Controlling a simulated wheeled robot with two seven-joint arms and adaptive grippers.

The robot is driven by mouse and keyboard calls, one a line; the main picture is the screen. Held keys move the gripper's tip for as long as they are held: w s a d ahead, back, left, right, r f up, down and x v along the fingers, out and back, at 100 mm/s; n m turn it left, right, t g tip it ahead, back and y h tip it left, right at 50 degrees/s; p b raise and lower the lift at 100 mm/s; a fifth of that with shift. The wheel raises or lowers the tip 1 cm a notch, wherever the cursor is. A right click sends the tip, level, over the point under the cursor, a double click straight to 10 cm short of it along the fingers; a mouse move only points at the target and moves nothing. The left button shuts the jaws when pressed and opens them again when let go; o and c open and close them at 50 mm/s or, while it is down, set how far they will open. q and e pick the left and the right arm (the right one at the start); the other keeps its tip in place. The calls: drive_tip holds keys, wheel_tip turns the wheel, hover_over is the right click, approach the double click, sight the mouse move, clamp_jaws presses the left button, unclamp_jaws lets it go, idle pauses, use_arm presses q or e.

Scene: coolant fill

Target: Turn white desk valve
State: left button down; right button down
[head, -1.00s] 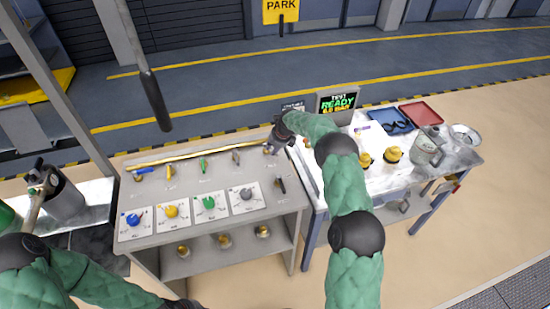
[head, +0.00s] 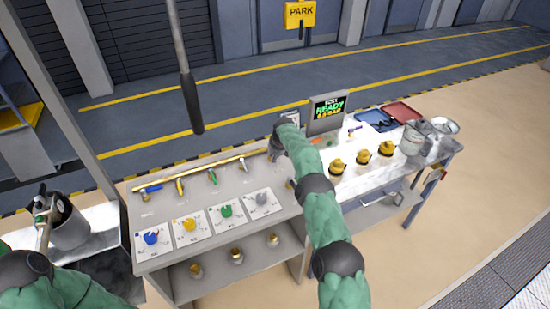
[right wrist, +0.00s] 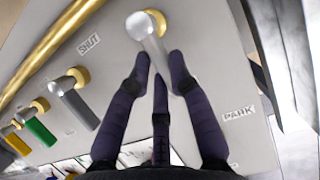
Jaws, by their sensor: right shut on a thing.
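The white valve lever (right wrist: 150,45) on its brass hub is in the right wrist view, at the back right of the grey bench top (head: 165,215). Its free end points down between my right gripper's dark fingers (right wrist: 163,72), which are shut on it. In the head view my right gripper (head: 276,153) is at the bench's back right and covers most of this valve. A SHUT label (right wrist: 89,43) is left of the lever and a PARK label (right wrist: 238,113) lies to its lower right. My left forearm enters at the lower left; its gripper is out of frame.
Blue (head: 150,188), yellow (head: 180,186), green (head: 212,176) and grey (head: 243,165) levers stand left of my gripper, before a brass pipe (head: 205,168). A READY screen (head: 328,107) and brass-yellow fittings (head: 362,157) are on the right-hand table. A dark hanging rod (head: 190,95) is behind.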

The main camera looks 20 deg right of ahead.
idle(0.3)
drive_tip(key=c, duration=1.1)
unclamp_jaws()
drive_tip(key=shift+r, duration=0.1)
drive_tip(key=shift+v, duration=5.9)
